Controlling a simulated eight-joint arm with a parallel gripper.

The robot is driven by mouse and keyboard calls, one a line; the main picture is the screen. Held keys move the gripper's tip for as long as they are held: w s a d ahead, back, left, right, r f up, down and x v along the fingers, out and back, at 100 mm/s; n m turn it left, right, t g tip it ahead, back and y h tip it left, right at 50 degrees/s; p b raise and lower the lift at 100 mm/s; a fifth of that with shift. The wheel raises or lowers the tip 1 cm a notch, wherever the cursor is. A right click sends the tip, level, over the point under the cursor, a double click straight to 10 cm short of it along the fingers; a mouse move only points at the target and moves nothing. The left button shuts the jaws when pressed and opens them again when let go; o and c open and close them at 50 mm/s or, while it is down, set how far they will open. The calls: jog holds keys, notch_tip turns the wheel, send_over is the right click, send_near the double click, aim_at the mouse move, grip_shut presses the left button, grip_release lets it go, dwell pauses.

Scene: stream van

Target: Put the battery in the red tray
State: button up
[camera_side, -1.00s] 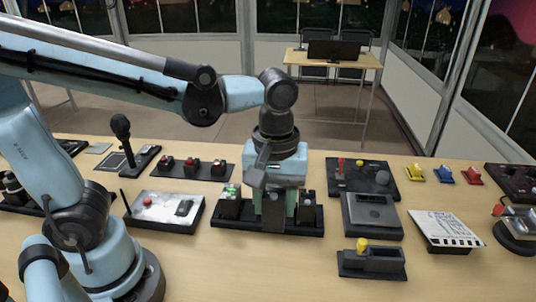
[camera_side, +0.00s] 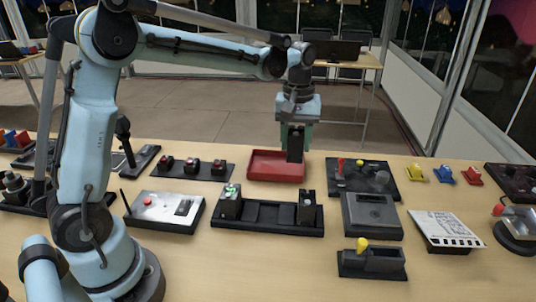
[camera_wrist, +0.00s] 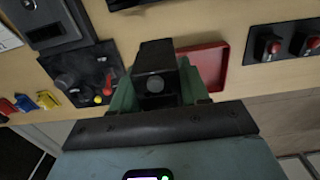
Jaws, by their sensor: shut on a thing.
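My gripper (camera_side: 296,133) is shut on a dark block-shaped battery (camera_side: 295,146) and holds it upright at the right side of the red tray (camera_side: 262,168). In the side view the battery overlaps the tray's right part; I cannot tell whether it touches the floor of the tray. In the wrist view the battery (camera_wrist: 156,72) is between green fingers (camera_wrist: 158,92), with its end facing the camera. There the red tray (camera_wrist: 219,72) shows partly, right behind the battery, and the rest is hidden.
A black dock (camera_side: 268,214) in front holds a battery with green lights (camera_side: 230,203) and another dark block (camera_side: 306,208). A joystick panel (camera_side: 362,178) stands close right of the tray. A three-switch panel (camera_side: 193,168) stands to its left.

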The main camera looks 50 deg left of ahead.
jog(key=w+a+f, duration=0.1)
jog(key=a+f, duration=0.1)
jog(key=a, duration=0.1)
jog(key=w+a+f, duration=0.1)
jog(key=a+f, duration=0.1)
jog(key=a, duration=0.2)
jog(key=w+a+f, duration=0.1)
jog(key=a+f, duration=0.1)
jog(key=a, duration=0.1)
jog(key=shift+a+f, duration=0.15)
jog(key=shift+f, duration=2.05)
jog(key=shift+f, duration=0.15)
jog(key=o, duration=1.3)
jog(key=shift+c, duration=0.2)
notch_tip(320, 180, up, 12)
jog(key=s+d+r+m+t, duration=0.3)
jog(key=s+d+r+m, duration=0.1)
jog(key=s+d, duration=0.35)
jog(key=s+d+f+m+t, duration=0.2)
jog(key=s, duration=0.3)
jog(key=s+d+f+m+t, duration=0.2)
jog(key=s+d+m, duration=0.1)
jog(key=s, duration=0.3)
jog(key=shift+d+f, duration=0.15)
jog(key=shift+f, duration=0.1)
